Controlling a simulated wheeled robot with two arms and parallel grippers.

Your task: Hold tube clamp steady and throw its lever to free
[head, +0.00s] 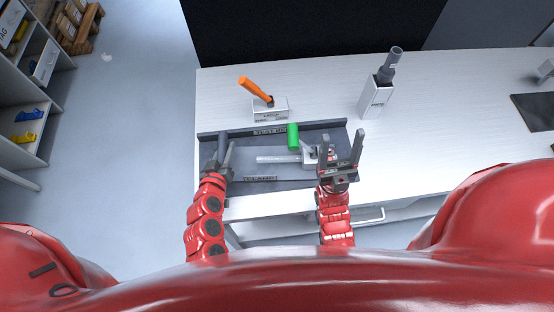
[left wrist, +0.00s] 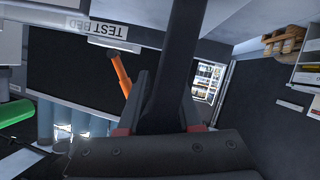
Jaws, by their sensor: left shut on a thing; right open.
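The tube clamp (head: 310,155) lies on a dark tray (head: 290,183) in the head view, with a pale tube pointing left. Its lever has a green grip (head: 293,137), pointing to the back; the grip also shows at the left of the left wrist view (left wrist: 15,112). My left gripper (head: 226,146) is at the tray's left end, apart from the clamp body. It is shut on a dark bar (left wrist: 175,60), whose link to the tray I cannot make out. My right gripper (head: 342,140) is open and empty, just right of the clamp, partly hiding its right end.
Behind the tray, a white block (head: 270,113) carries an orange handle (head: 256,90). A white holder (head: 375,98) with a grey cylinder (head: 389,66) stands further right. A dark mat (head: 537,111) lies at the far right. The white table (head: 450,115) is clear between.

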